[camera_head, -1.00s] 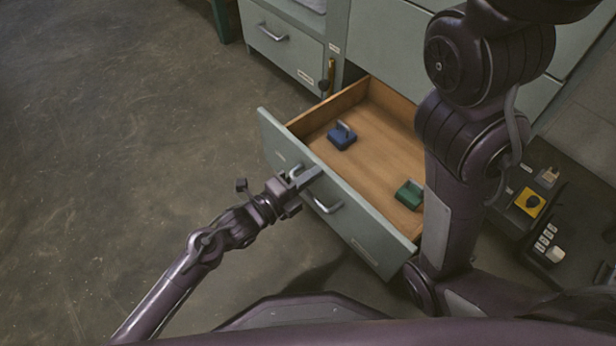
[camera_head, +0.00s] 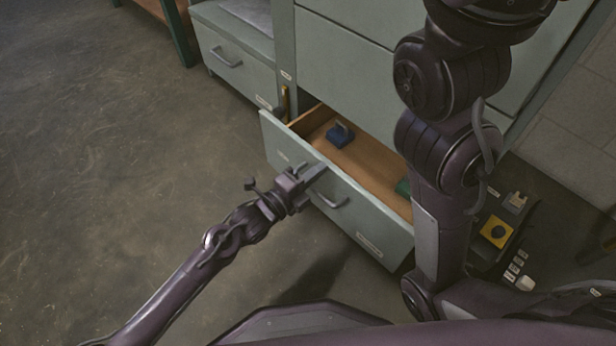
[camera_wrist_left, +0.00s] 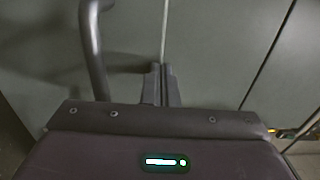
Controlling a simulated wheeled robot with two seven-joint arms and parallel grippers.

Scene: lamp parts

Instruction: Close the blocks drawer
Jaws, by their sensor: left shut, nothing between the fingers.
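The blocks drawer (camera_head: 366,217) has a grey-green front and a wooden inside, and is partly open. A blue block (camera_head: 340,134) and a green block (camera_head: 403,187) with handles lie in it; my right arm partly hides the green one. My left gripper (camera_head: 318,171) is shut and empty at the drawer front, near its handle (camera_head: 330,201). In the left wrist view the shut fingertips (camera_wrist_left: 161,70) point at the grey front, just right of a curved metal handle (camera_wrist_left: 92,50). Whether they touch it I cannot tell. My right gripper is out of view.
The cabinet (camera_head: 345,62) stands behind the drawer. Another drawer (camera_head: 236,66) to the left is shut. A dark unit with a yellow-and-black button (camera_head: 497,232) is at the right. Bare concrete floor (camera_head: 110,150) lies open at the left.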

